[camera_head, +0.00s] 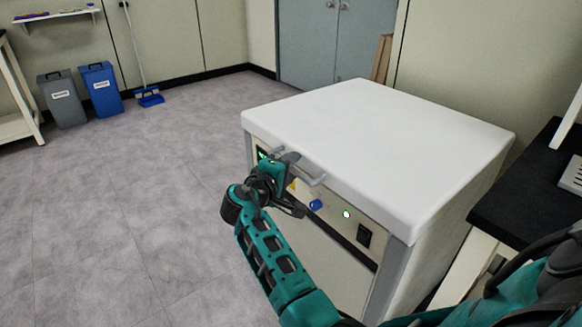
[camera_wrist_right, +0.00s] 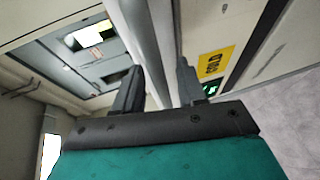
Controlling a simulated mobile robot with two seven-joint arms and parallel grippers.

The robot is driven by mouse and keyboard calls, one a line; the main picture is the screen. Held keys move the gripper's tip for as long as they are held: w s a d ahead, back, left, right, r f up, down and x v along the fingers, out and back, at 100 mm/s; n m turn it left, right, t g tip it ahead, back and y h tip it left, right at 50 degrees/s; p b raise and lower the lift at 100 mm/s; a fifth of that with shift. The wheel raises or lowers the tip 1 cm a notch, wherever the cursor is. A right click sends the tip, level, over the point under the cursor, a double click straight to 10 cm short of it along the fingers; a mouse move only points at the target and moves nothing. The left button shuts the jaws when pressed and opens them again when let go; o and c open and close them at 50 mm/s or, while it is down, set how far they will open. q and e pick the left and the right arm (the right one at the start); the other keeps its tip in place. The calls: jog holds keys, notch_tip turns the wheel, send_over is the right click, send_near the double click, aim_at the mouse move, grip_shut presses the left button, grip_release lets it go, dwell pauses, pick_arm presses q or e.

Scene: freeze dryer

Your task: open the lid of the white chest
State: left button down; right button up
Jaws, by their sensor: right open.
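The white chest (camera_head: 459,226) stands right of centre in the head view. Its thick white lid (camera_head: 385,130) lies flat and shut on top. A grey bar handle (camera_head: 313,180) sticks out from the lid's front edge. My right gripper (camera_head: 288,162) is at the left part of this handle, with its fingers open. In the right wrist view, the two dark fingers (camera_wrist_right: 158,88) stand apart with a pale grey bar (camera_wrist_right: 150,45) running between them, which looks like the handle. Whether the fingers touch it, I cannot tell. My left gripper is not in view.
A black-topped bench (camera_head: 530,190) stands close on the right. Open floor (camera_head: 130,220) lies left; grey (camera_head: 63,100) and blue bins (camera_head: 101,90) stand behind.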

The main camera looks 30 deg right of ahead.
grip_shut()
dwell(0.4)
jog(key=shift+r, duration=0.1)
